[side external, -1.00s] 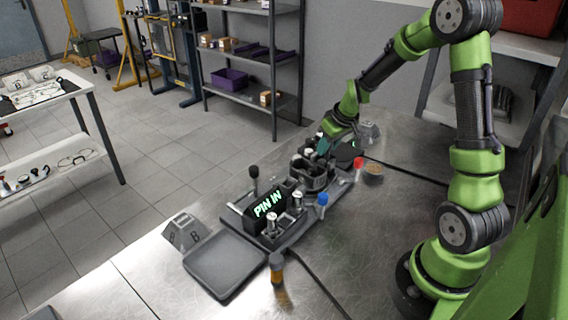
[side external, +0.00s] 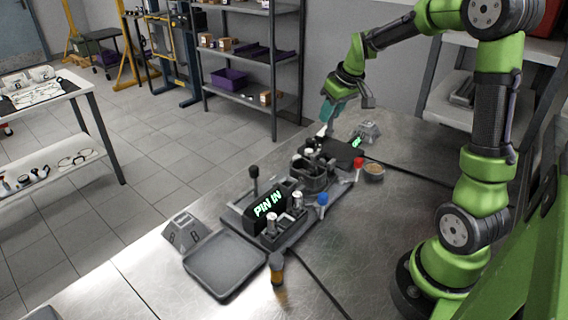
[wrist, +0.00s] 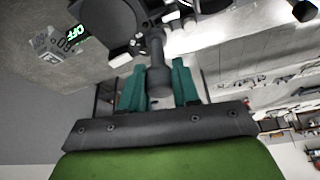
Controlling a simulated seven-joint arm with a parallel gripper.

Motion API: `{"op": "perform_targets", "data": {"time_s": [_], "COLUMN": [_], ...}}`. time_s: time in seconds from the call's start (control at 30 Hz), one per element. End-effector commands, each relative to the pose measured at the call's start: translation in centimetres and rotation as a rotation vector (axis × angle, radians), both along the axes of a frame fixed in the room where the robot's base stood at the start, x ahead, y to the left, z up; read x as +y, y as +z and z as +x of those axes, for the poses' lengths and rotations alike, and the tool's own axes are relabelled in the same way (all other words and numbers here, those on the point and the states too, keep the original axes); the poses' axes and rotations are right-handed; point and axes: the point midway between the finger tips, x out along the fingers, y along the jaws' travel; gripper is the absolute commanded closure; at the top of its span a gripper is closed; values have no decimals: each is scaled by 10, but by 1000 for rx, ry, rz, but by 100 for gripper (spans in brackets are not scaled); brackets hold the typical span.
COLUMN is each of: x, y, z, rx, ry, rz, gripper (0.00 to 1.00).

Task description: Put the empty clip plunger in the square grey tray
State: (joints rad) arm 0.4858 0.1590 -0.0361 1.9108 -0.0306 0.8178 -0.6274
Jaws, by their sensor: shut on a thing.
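My gripper (side external: 328,112) is raised above the far end of the fixture on the bench. In the wrist view its two teal fingers (wrist: 158,82) are shut on a dark grey plunger (wrist: 156,50) with a thick rounded end. In the side view only a small pale tip of the plunger (side external: 322,130) shows below the fingers. Whether a clip is on it cannot be told. The square grey tray (side external: 225,262) lies flat and empty at the front left of the bench, well away from my gripper.
The fixture with a round dark housing (side external: 312,178) and a "PIN IN" display (side external: 268,205) stands between my gripper and the tray. Blue (side external: 322,199), red (side external: 358,163) and black (side external: 254,172) knobs stick up around it. An amber-bodied item (side external: 277,268) stands beside the tray.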

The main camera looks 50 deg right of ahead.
Motion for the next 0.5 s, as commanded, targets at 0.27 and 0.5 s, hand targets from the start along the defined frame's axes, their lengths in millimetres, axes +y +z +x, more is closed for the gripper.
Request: {"op": "perform_targets", "data": {"time_s": [0.27,0.5], "x": [0,49], "y": [50,43], "z": [0,21], "rx": [-4,17], "ry": [-1,192], "rz": [-3,-4], "gripper": [100,100]}}
